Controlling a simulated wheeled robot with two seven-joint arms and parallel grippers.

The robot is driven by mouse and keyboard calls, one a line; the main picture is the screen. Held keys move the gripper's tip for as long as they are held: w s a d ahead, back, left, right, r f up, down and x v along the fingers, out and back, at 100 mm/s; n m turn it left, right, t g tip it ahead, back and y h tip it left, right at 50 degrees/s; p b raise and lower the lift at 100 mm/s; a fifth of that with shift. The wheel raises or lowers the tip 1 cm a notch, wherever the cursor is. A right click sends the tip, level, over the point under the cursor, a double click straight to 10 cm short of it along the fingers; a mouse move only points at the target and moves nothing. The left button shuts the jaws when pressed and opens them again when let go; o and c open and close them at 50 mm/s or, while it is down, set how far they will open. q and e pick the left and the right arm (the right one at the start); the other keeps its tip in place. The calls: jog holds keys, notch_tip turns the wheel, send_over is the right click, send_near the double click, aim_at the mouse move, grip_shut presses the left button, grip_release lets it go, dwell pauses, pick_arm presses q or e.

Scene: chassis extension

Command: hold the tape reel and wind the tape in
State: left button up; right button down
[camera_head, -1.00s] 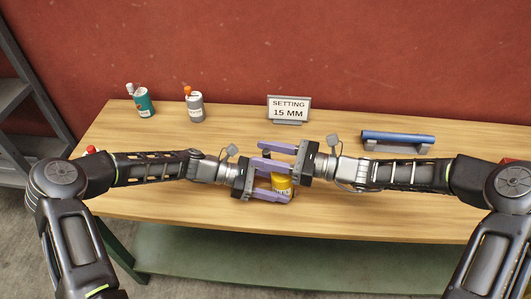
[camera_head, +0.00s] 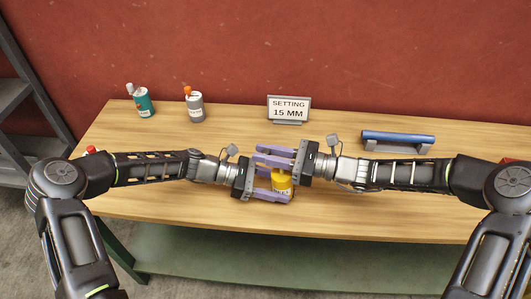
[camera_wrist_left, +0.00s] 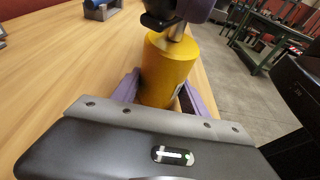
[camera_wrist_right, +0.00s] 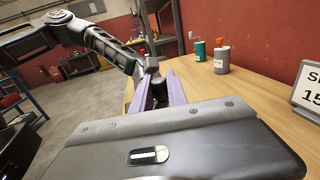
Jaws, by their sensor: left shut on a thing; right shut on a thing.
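A yellow cylinder (camera_head: 283,182) with a partly visible label stands upright near the front of the table; I see no loose tape on it. My left gripper (camera_head: 278,182) is shut on the cylinder, with its purple fingers on either side, as the left wrist view (camera_wrist_left: 167,70) also shows.
A sign reading "SETTING 15 MM" (camera_head: 289,107) stands behind the grippers. A teal bottle (camera_head: 145,103) and a grey bottle (camera_head: 195,107) are at the back left. A blue bar (camera_head: 398,136) rests on a grey holder at right. The table front (camera_head: 370,218) is clear.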

jog(key=g, duration=0.1)
jog(key=n+g, duration=0.1)
jog(key=s+n+g, duration=0.1)
jog(key=g, duration=0.1)
jog(key=shift+a, duration=0.25)
jog(key=shift+s+n+g, duration=0.2)
jog(key=shift+n+g, duration=0.35)
jog(key=shift+g, duration=0.25)
jog(key=shift+s+n+g, duration=0.2)
jog(key=shift+n+g, duration=0.35)
jog(key=shift+g, duration=0.25)
jog(key=c, duration=1.3)
grip_release()
jog(key=shift+d, duration=0.1)
jog(key=v, duration=1.2)
